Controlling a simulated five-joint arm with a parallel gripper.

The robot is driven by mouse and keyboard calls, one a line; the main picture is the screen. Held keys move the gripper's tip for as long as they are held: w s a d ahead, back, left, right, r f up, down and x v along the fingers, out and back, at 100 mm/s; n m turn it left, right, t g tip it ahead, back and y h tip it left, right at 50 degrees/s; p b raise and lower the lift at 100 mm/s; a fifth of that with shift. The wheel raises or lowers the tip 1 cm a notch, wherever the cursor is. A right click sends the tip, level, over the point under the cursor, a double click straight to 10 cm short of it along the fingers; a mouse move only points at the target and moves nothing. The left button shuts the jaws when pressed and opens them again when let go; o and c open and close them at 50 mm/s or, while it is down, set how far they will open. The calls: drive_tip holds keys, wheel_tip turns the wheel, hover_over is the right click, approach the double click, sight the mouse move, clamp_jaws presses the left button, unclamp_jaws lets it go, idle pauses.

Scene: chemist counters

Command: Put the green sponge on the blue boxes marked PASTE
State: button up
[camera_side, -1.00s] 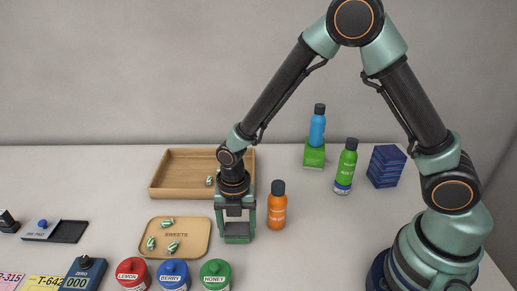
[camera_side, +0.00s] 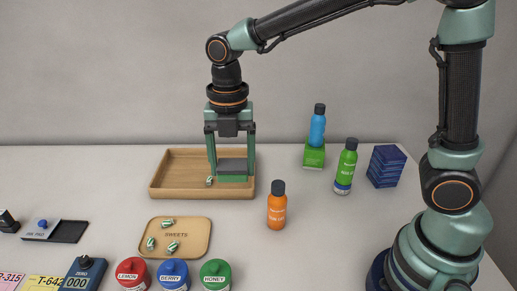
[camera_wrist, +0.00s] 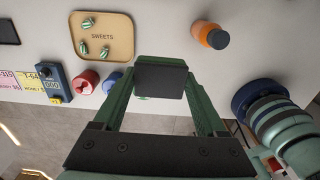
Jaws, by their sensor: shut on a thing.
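My gripper (camera_side: 231,165) is shut on the green sponge (camera_side: 233,178), a flat block with a dark grey upper face and a green lower part. I hold it level in the air, in line with the right part of the wooden tray in the side view. In the wrist view the sponge (camera_wrist: 160,80) shows its dark face between my fingers. The blue boxes (camera_side: 386,166) are a dark blue stack at the right; their lettering is too small to read. My gripper is well to their left.
A green bottle (camera_side: 346,168) stands just left of the blue boxes. A blue bottle (camera_side: 317,127) stands on a green box (camera_side: 314,156). An orange bottle (camera_side: 277,208) stands nearer. The wooden tray (camera_side: 168,188) and sweets tray (camera_side: 205,240) lie left, with colored jars in front.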

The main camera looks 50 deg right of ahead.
drive_tip(key=shift+w+d+r, duration=0.1)
drive_tip(key=shift+d+r, duration=0.1)
drive_tip(key=shift+r, duration=0.2)
drive_tip(key=w+d+r+m, duration=0.25)
drive_tip(key=d+m, duration=0.25)
drive_tip(key=d, duration=0.9)
wheel_tip(320, 180, up, 8)
drive_tip(key=m, duration=1.3)
hover_over(391, 151)
wheel_tip(391, 151, down, 19)
drive_tip(key=shift+r, duration=0.1)
drive_tip(key=o, duration=1.3)
drive_tip(key=shift+f, duration=0.2)
drive_tip(key=shift+c, duration=0.2)
